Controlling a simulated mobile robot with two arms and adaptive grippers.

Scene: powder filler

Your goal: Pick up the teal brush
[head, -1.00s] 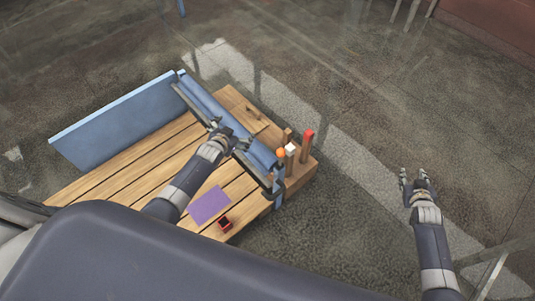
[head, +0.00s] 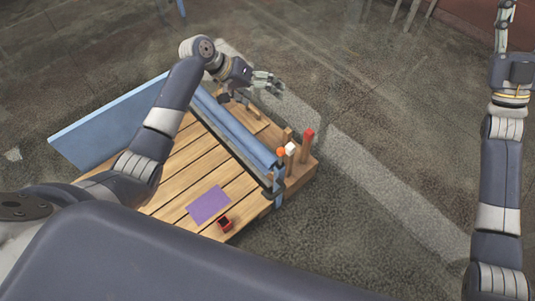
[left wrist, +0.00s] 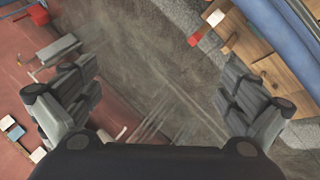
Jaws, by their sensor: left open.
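I cannot make out a teal brush in either view.
A long blue rail (head: 235,125) crosses the table, with a blue panel (head: 100,125) at its left. Posts with orange (head: 281,152), white (head: 291,148) and red (head: 308,134) tops stand at the right end. A purple sheet (head: 209,205) and red box (head: 225,224) lie in front.

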